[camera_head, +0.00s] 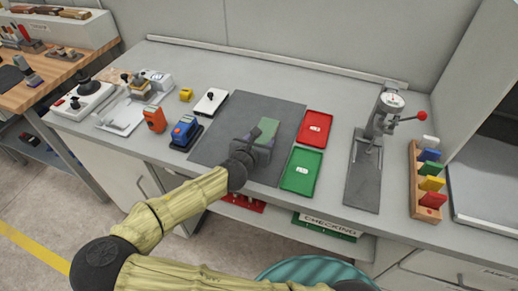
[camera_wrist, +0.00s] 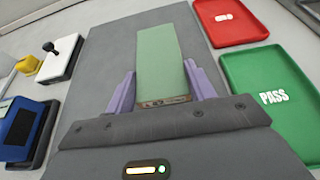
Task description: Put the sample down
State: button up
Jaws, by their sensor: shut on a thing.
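The sample is a flat pale green piece with a brownish near edge, seen in the wrist view (camera_wrist: 161,62) and in the head view (camera_head: 267,128). My gripper (camera_wrist: 161,88) has purple fingers on both sides of the sample's near end and is shut on it. In the head view my gripper (camera_head: 258,143) is over the dark grey mat (camera_head: 225,120). The sample lies over the mat; I cannot tell whether it touches it. A green tray (camera_head: 302,172) marked PASS in the wrist view is to the right, with a red tray (camera_head: 315,128) behind it.
A blue device (camera_head: 185,132), an orange device (camera_head: 155,118) and a white block with a black knob (camera_head: 210,102) stand left of the mat. A press-like gauge stand (camera_head: 375,140) and a wooden rack of coloured pieces (camera_head: 426,190) stand right of the trays.

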jog(key=shift+f, duration=1.85)
jog(key=o, duration=1)
jog(key=shift+f, duration=0.1)
jog(key=v, duration=1.2)
jog(key=shift+b, duration=0.3)
